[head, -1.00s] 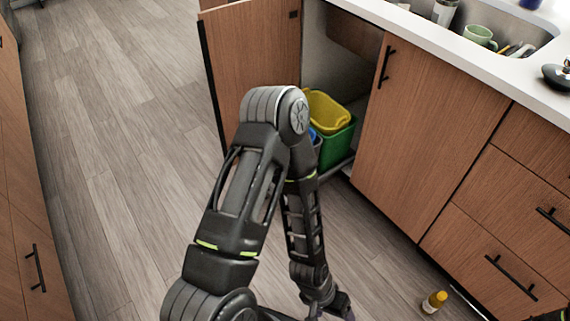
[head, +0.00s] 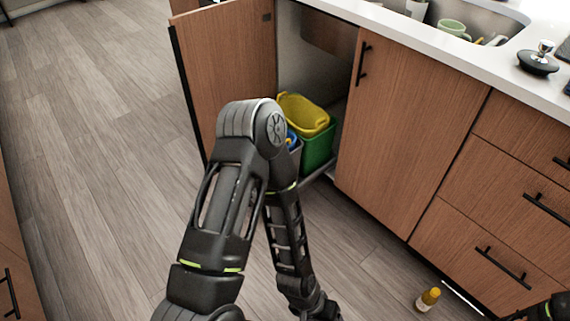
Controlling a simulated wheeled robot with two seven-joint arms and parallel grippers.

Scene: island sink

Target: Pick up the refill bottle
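A small bottle with a yellow cap and a pale label (head: 427,300) is on the wooden floor in front of the drawers, at the lower right of the head view. It may be the refill bottle; its label is too small to read. My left arm reaches down through the middle of the view, left of the bottle. Its gripper is cut off by the bottom edge. Only a dark part of my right arm shows at the lower right corner, and its gripper cannot be made out. Nothing touches the bottle.
An open cabinet door (head: 228,80) stands behind my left arm. Inside the cabinet are a green bin (head: 319,148) and a yellow bin (head: 304,115). The counter (head: 420,38) holds a sink with a green mug (head: 454,29). Floor at the left (head: 90,150) is clear.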

